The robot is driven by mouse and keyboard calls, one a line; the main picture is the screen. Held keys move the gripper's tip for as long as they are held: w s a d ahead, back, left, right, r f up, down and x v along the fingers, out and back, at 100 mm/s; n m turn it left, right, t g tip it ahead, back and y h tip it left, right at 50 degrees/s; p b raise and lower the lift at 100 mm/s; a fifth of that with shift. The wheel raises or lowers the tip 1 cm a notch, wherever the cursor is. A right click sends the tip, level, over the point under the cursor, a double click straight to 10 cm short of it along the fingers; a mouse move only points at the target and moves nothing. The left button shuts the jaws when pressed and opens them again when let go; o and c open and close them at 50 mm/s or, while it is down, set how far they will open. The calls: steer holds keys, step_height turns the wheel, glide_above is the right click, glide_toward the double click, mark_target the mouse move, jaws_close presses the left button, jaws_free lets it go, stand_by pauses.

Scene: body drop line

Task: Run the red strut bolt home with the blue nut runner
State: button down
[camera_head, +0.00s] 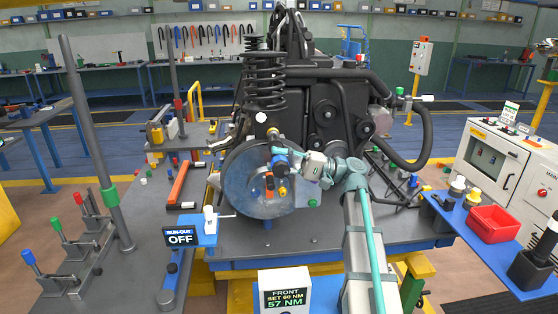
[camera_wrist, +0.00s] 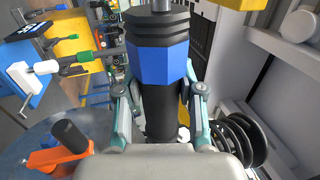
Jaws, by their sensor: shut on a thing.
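My gripper (camera_head: 298,163) is at the upper right of the grey brake disc (camera_head: 245,188) in the head view. It is shut on the blue nut runner (camera_wrist: 160,65), which has a blue faceted body and a black grip (camera_wrist: 160,112). In the wrist view my gripper's fingers (camera_wrist: 157,95) close on both sides of the black grip. The runner's blue part also shows in the head view (camera_head: 280,161), in front of the disc. The runner's working tip is out of clear view. I cannot pick out the red strut bolt for certain.
An orange part with a black knob (camera_wrist: 70,145) sits close to my gripper. The coil spring (camera_head: 264,80) and black hoses stand above and right. A sign (camera_head: 181,237) reads RUN-OUT OFF; a display (camera_head: 284,298) reads 57 NM, set 60 NM. A red bin (camera_head: 494,224) is right.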

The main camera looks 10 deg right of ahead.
mark_target(281, 168)
stand_by(0.3)
steer(key=shift+s+a, duration=0.15)
steer(key=shift+s, duration=1.05)
steer(key=shift+s+a, duration=0.15)
steer(key=shift+s, duration=1.05)
steer(key=shift+p, duration=0.3)
